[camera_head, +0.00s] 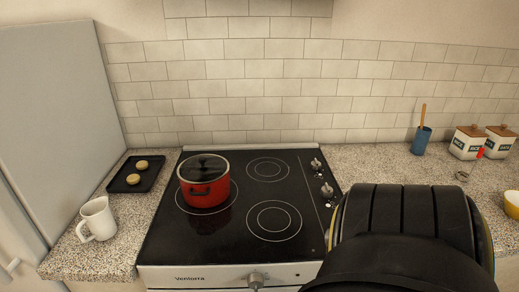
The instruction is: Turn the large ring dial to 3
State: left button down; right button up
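The black glass cooktop (165,225) has two dials on its right strip: a rear dial (316,165) and one nearer me (326,190). Another dial (256,280) sits on the pale front panel at the bottom. Small light marks are beside the dials, but I cannot read their numbers or tell which dial is for the large ring. Ring outlines show at the back right (268,169) and front right (274,221). My black arm covers the lower right and may hide more dials. Neither gripper shows.
A red lidded pot (204,190) stands on the left ring. A white mug (98,219) and a dark tray (122,180) with two round buns are on the left counter. A blue cup (421,141) and white canisters (465,143) stand at the back right.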

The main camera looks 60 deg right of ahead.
aim_at(327, 191)
jog(key=u, duration=0.3)
jog(key=k, duration=1.15)
jog(key=z, duration=1.75)
jog(key=i, duration=0.45)
